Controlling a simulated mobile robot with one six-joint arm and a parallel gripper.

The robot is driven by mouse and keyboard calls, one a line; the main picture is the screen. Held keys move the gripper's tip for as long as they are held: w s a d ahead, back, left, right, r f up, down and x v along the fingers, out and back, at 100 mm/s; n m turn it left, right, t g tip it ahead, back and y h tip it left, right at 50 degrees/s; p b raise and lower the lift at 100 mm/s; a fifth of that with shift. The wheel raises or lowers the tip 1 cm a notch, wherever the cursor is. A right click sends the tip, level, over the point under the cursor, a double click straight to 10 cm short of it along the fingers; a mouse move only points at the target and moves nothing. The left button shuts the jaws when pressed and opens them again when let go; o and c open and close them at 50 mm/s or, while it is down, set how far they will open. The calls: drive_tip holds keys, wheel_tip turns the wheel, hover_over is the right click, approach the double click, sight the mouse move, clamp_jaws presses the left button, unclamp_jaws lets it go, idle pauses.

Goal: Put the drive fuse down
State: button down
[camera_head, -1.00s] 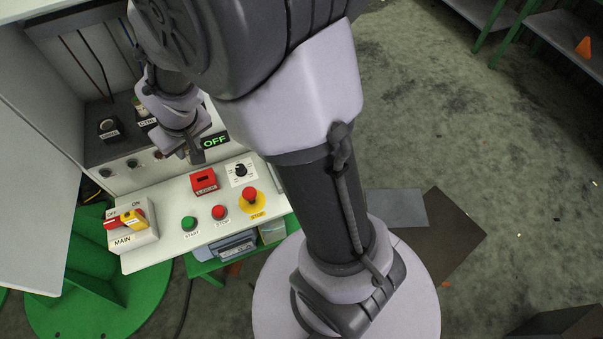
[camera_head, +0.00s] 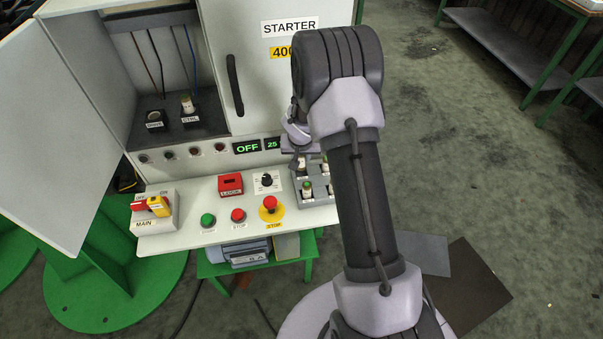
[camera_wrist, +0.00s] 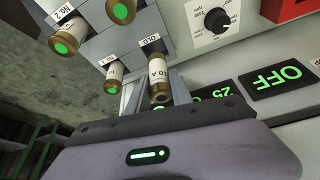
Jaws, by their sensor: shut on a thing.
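My gripper (camera_wrist: 157,98) is shut on a fuse (camera_wrist: 159,78) with a pale label and brass-coloured ends. The fuse lies between the fingers, close to the OLD label on the grey fuse rack (camera_wrist: 90,45). I cannot tell whether it touches the rack. In the head view, my gripper (camera_head: 300,155) is above the rack (camera_head: 322,190) at the right end of the console, partly hidden by my arm. The socket at the left in the open cabinet (camera_head: 155,121) looks empty. The CTRL fuse (camera_head: 187,103) stands in the socket beside it.
Several green-tipped fuses (camera_wrist: 113,83) sit in the rack close to my fingers. The console carries a selector knob (camera_head: 266,180), a red LOCK block (camera_head: 230,184), push buttons and a yellow-ringed stop (camera_head: 270,204). The OFF display (camera_head: 247,147) is behind. The cabinet door (camera_head: 50,150) stands open at left.

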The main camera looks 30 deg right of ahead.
sight(301, 166)
wheel_tip(301, 166, down, 5)
drive_tip(key=b, duration=0.2)
drive_tip(key=shift+r+b, duration=0.15)
drive_tip(key=shift+b, duration=0.15)
drive_tip(key=shift+r, duration=0.15)
drive_tip(key=c, duration=1.1)
unclamp_jaws()
drive_tip(key=shift+c, duration=0.2)
